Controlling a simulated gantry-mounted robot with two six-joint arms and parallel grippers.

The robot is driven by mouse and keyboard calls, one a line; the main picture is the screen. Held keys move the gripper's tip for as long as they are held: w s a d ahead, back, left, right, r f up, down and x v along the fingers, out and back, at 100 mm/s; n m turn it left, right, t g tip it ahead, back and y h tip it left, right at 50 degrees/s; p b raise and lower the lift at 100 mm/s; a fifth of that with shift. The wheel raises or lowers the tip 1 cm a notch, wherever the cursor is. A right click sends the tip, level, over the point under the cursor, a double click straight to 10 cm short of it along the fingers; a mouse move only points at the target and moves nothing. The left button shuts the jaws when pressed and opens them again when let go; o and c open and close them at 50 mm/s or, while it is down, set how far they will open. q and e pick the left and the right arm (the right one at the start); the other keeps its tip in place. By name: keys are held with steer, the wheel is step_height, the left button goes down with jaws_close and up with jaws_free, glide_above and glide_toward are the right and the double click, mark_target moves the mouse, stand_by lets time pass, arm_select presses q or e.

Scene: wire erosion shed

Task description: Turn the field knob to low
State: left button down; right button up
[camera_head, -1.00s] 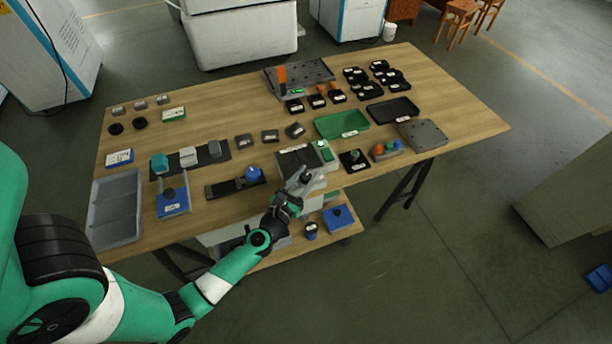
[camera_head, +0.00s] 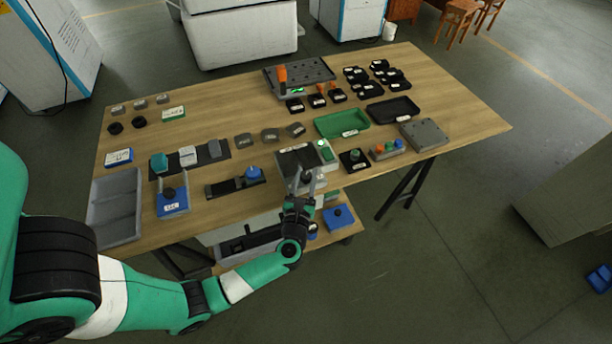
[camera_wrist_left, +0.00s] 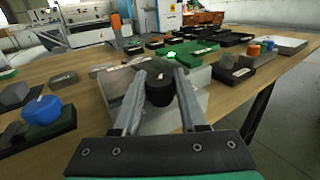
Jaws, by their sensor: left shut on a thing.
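The black field knob (camera_wrist_left: 158,88) is a round knob on the sloped front of a grey control box (camera_wrist_left: 115,84). A white mark shows on its top; its setting cannot be read. My left gripper (camera_wrist_left: 160,82) has one finger on each side of the knob and is shut on it. In the head view, the left gripper (camera_head: 306,182) is at the front of the control box (camera_head: 327,157) near the table's front edge, and the fingers partly hide the knob. My right gripper is not in view.
A black block with a green knob (camera_head: 353,157) and a grey box with coloured buttons (camera_head: 385,150) stand to the right. A blue-knobbed fixture (camera_head: 252,174) is to the left. A green tray (camera_head: 343,122) lies behind.

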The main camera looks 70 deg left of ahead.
arm_select(q)
steer(key=shift+w+d+f+n+g+y+b, duration=0.15)
steer(key=shift+n+g+y+b, duration=0.3)
steer(key=shift+g, duration=0.25)
steer(key=n+g+b, duration=0.2)
steer(key=g+b, duration=0.2)
steer(key=n+g+y+b, duration=0.1)
steer(key=n+g+b, duration=0.2)
steer(key=g+b, duration=0.1)
steer(key=n+g+b, duration=0.3)
steer(key=g+b, duration=0.1)
steer(key=shift+f+y, duration=0.15)
steer(key=shift+y, duration=0.1)
steer(key=shift+r+n+g+h+b, duration=0.25)
steer(key=shift+n+g+h+b, duration=0.25)
steer(key=shift+n+g+b, duration=0.75)
steer(key=shift+g, duration=0.35)
steer(key=shift+c, duration=2.2)
jaws_free()
steer(key=shift+s, duration=0.2)
